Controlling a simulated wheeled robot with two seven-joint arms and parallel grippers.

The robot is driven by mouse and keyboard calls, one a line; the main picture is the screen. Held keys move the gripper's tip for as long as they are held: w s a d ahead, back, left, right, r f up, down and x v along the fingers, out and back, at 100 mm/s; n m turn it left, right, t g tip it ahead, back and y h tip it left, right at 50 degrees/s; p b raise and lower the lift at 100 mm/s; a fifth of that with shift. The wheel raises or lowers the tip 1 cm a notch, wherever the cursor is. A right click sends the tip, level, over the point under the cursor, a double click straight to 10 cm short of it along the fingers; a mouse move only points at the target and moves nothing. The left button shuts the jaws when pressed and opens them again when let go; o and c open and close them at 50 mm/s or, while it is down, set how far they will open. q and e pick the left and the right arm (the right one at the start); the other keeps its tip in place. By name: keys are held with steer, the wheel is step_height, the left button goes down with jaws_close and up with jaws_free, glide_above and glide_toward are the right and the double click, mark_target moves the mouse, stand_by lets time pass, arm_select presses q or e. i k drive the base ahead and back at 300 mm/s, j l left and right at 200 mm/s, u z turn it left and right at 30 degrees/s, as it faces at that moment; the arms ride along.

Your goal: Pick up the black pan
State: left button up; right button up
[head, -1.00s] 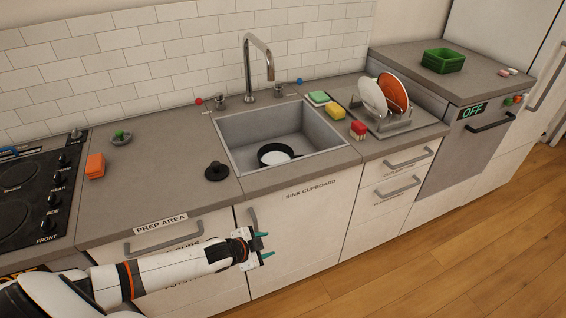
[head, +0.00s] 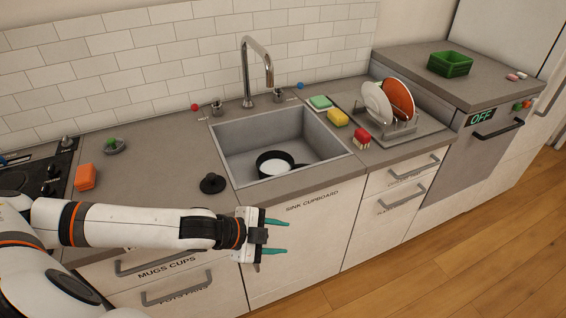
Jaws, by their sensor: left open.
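The black pan (head: 262,170) sits in the sink basin, with a white round thing (head: 279,167) in or on it. Its handle appears to point to the right along the basin floor. My left gripper (head: 276,237) is open and empty in front of the sink cupboard, nearer to me than the counter edge and apart from the pan. Its teal fingers point right. My right gripper is not in the head view.
The sink (head: 232,169) has raised walls around the pan, and the tap (head: 245,72) rises behind it. A black knobbed lid (head: 212,184) lies left of the sink.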

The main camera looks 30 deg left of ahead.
mark_target(274, 154)
steer(key=i+j, duration=0.9)
steer(key=i, duration=0.25)
